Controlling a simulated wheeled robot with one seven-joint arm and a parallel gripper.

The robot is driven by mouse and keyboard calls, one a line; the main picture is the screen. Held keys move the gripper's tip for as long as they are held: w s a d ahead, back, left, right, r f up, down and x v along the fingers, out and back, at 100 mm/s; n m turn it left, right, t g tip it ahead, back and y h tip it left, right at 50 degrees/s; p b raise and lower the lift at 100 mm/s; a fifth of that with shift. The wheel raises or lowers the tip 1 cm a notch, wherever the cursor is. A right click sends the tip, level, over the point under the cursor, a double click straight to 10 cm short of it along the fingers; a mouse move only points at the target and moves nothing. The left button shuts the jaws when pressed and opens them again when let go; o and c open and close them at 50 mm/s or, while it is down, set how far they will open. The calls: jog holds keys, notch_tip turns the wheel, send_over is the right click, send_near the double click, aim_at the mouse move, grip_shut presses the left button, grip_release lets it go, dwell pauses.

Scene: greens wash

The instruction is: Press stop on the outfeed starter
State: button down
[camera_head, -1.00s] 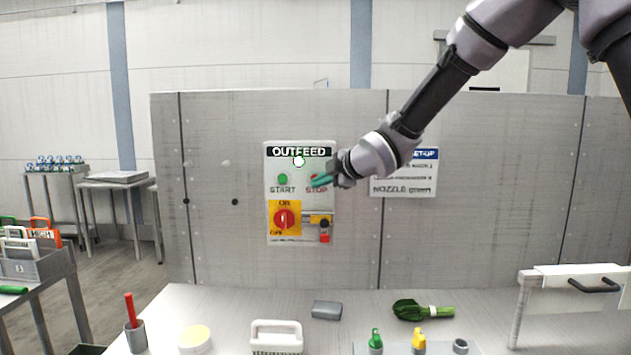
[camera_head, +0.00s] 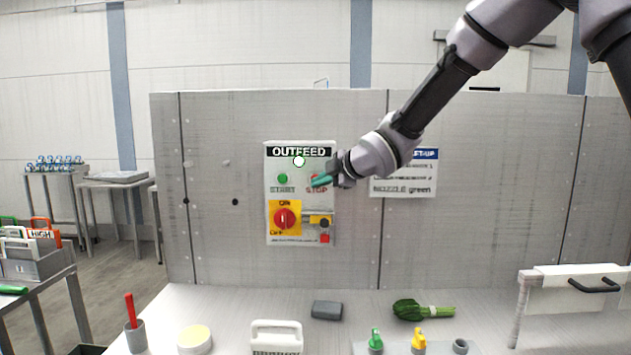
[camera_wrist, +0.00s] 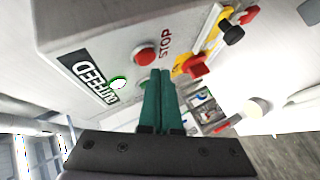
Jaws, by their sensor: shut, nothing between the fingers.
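The outfeed starter (camera_head: 273,165) is a pale box on the grey wall panel, labelled OUTFEED, with a white lamp (camera_head: 299,161) near the top. Its green START button (camera_head: 283,179) is on the left and its red STOP button (camera_head: 314,177) on the right. A red rotary switch (camera_head: 285,218) on a yellow plate sits below. My gripper (camera_head: 314,183) is shut and empty, its teal fingertips at the STOP button and partly covering it. In the wrist view the red STOP button (camera_wrist: 145,54) shows just beyond the fingertips (camera_wrist: 160,73); I cannot tell whether they touch.
A padlock-like red and black piece (camera_head: 324,230) hangs beside the rotary switch. A SET-UP sign (camera_head: 415,178) is right of the starter.

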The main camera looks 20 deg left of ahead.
jog(key=shift+w, duration=0.1)
jog(key=shift+w+a, duration=0.1)
jog(key=shift+w, duration=0.2)
jog(key=shift+w+a, duration=0.1)
jog(key=shift+w, duration=0.35)
dwell(0.9)
jog(key=shift+s, duration=0.15)
jog(key=shift+s+d, duration=0.2)
jog(key=shift+s, duration=0.5)
jog(key=shift+s+d, duration=0.2)
jog(key=shift+s, duration=0.6)
jog(key=shift+s+d, duration=0.2)
jog(key=shift+s, duration=0.65)
jog(key=shift+s+d, duration=0.2)
jog(key=shift+s, duration=0.6)
